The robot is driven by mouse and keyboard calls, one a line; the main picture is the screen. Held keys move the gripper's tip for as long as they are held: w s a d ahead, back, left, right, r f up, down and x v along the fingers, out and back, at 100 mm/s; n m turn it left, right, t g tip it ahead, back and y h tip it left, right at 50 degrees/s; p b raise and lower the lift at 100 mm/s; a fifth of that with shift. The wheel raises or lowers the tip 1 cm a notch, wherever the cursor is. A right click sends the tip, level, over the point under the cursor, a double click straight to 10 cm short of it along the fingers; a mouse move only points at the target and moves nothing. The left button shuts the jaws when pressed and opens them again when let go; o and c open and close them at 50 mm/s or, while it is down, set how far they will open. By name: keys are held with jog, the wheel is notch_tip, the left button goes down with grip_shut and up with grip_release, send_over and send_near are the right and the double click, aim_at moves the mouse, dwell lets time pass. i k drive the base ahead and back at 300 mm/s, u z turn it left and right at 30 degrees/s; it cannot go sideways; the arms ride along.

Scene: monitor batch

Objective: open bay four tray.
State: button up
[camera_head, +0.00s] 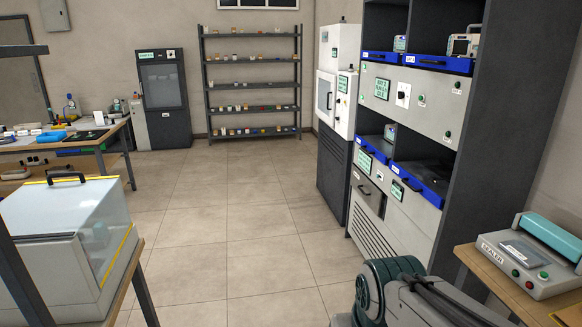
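A tall dark rack (510,110) with light grey panels stands at the right. It holds blue-fronted trays: upper left (380,57), upper right (438,64), lower left (375,150) and lower right (422,188). Their labels are too small to read, so I cannot tell which is bay four. A monitor (463,45) sits above the upper right tray and a smaller device (399,43) above the upper left one. The lower right tray carries a dark flat item. My arm shows at the bottom, right of centre, short of the rack; my gripper is not in view.
A sealer (535,262) sits on a wooden table at the right, close to my arm. A clear-lidded box (65,235) stands on a bench at the near left. A white cabinet (338,80) stands behind the rack. The tiled floor (235,220) between is clear.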

aim_at(446, 63)
jog(key=i, duration=3.05)
jog(key=z, duration=2.75)
